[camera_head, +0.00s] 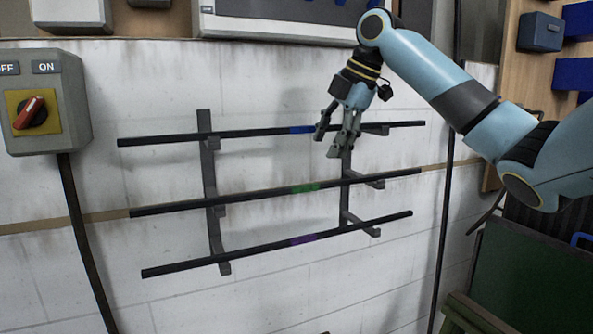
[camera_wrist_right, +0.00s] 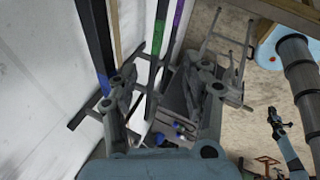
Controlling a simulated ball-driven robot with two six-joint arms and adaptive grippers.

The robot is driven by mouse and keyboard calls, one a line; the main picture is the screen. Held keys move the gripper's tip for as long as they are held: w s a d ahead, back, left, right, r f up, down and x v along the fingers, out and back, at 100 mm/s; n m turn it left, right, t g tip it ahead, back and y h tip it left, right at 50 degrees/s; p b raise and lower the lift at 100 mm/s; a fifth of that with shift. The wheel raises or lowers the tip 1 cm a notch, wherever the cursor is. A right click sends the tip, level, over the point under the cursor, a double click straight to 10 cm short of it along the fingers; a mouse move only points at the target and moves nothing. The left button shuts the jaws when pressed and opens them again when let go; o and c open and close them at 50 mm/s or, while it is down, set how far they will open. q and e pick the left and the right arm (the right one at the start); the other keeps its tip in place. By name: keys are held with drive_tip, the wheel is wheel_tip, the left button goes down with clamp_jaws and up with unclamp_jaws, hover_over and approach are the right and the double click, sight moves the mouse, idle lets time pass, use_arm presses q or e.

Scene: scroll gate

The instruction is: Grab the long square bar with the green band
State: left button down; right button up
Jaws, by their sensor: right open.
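The long dark square bar with the green band (camera_head: 306,188) is the middle of three bars on a wall rack, slanting up to the right. It also shows in the right wrist view, where its green band (camera_wrist_right: 156,65) appears between my two fingers. My right gripper (camera_head: 329,146) is open and empty. In the head view it hangs in front of the rack, fingers pointing down, overlapping the upper bar and above the green band. I cannot tell its distance from the wall. In the wrist view, a small dark gripper (camera_wrist_right: 276,124), probably my left one, is too small to read.
The bar with the blue band (camera_head: 302,130) lies above and the one with the purple band (camera_head: 303,239) below. Two dark rack uprights (camera_head: 213,225) with pegs carry them. A switch box (camera_head: 48,100) with cable is at the left. The wall between the uprights is clear.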

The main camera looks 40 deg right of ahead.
sight(306, 186)
drive_tip(key=p+x, duration=0.2)
drive_tip(key=x, duration=0.9)
drive_tip(key=shift+w+a, duration=0.15)
use_arm(q)
wheel_tip(306, 186, up, 2)
drive_tip(key=shift+w+d+r, duration=0.1)
drive_tip(key=shift+d, duration=0.05)
use_arm(e)
drive_tip(key=shift+r, duration=0.1)
clamp_jaws()
